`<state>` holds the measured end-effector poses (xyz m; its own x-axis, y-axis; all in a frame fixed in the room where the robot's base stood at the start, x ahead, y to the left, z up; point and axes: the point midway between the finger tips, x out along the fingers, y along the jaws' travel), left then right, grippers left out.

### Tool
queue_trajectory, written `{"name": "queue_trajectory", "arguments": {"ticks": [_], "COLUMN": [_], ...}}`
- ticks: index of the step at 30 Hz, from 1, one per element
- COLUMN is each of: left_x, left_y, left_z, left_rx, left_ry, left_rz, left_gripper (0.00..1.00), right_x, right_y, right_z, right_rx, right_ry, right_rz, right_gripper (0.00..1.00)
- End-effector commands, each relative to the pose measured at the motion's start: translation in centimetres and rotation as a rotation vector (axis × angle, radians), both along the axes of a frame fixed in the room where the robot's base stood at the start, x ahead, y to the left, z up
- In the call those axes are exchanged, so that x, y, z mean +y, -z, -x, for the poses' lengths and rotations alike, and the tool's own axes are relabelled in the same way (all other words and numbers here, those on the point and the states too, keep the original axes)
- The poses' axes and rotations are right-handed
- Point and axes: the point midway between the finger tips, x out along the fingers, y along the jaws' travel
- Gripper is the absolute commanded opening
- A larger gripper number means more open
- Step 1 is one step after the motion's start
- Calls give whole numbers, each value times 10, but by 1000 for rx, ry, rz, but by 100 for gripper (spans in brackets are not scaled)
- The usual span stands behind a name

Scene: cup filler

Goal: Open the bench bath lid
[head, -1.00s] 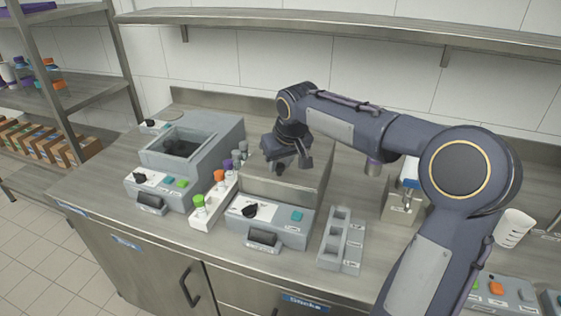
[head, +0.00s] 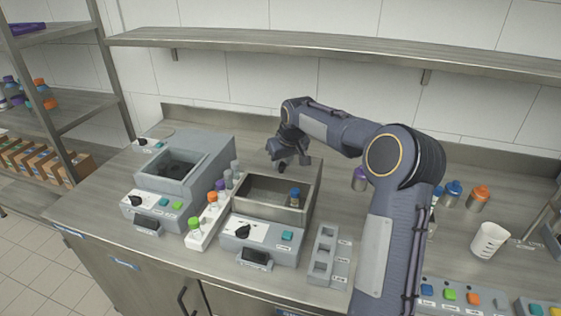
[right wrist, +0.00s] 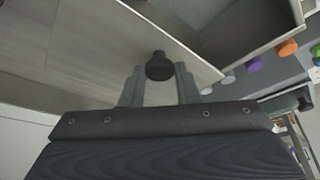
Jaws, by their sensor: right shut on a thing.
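The bench bath (head: 258,228) stands in the middle of the bench, a grey box with a black dial and a teal button. Its metal basin shows open, with a blue-capped bottle (head: 295,198) inside. My right gripper (head: 281,163) is at the basin's back edge. In the right wrist view its fingers (right wrist: 159,82) are shut on a black knob (right wrist: 159,64). A pale flat panel by the knob looks like the lid (right wrist: 85,35); the open basin (right wrist: 225,25) is beyond it. My left gripper is not in view.
A second grey device (head: 178,185) with an open well stands at left. A white rack (head: 212,222) of capped bottles is between the two. A grey slotted holder (head: 327,255) is at right front. A beaker (head: 488,240) and bottles stand farther right. A shelf (head: 330,50) hangs above.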

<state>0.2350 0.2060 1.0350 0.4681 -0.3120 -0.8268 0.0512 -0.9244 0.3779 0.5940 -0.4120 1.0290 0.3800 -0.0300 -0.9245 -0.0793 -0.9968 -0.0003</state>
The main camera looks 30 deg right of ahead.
Motion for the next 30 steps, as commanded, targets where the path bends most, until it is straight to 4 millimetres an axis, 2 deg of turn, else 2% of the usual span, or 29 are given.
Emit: {"name": "queue_trajectory", "arguments": {"ticks": [3,4,8,19,30], "left_x": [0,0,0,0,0], "left_y": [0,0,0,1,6], "left_z": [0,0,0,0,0], "left_rx": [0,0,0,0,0], "left_ry": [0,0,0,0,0], "left_rz": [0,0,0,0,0], "left_gripper": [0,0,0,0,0], "right_x": [0,0,0,0,2], "right_y": [-1,-1,-1,-6,-60], "right_z": [-1,-1,0,2,24], "right_rx": [-4,-4,-3,-4,-5], "right_ry": [-1,-1,-1,-1,1], "right_rz": [2,1,1,2,2], "right_gripper": [0,32,49,50,50]}}
